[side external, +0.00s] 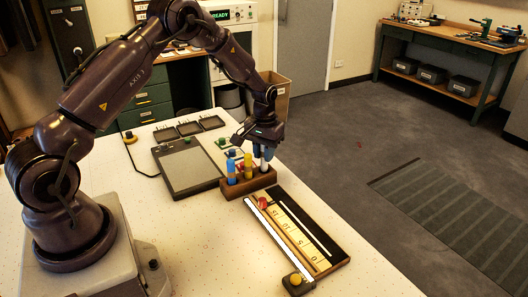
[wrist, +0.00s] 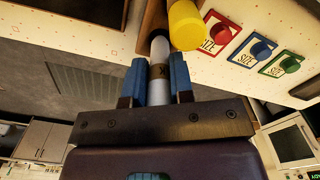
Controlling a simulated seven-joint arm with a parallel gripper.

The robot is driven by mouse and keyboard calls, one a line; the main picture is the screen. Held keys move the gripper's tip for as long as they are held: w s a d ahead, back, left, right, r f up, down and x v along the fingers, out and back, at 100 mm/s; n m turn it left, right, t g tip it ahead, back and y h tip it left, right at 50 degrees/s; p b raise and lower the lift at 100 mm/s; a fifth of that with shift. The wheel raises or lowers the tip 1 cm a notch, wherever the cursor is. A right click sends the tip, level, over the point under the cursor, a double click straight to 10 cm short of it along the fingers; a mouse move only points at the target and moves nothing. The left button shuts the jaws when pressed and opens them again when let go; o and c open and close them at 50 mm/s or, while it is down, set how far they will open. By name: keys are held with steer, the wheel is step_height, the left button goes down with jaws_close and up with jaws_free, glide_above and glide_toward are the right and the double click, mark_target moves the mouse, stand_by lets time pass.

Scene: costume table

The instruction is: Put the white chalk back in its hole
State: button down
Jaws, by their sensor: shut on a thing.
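The white chalk (side external: 264,166) stands roughly upright at the right end of the wooden holder (side external: 249,187). My gripper (side external: 264,153) is above that end, with its blue fingers on both sides of the chalk. The hole itself is hidden.
A yellow chalk (side external: 248,167) and a blue chalk (side external: 231,172) stand in the same holder, the yellow one close beside the white. A ruled tray (side external: 331,262) with a red slider lies in front. A dark tablet (side external: 187,170) lies to the left. The table's right front is clear.

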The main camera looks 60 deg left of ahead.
steer(key=shift+f, duration=1.35)
stand_by(0.9)
steer(key=c, duration=0.9)
jaws_free()
steer(key=shift+r, duration=3.5)
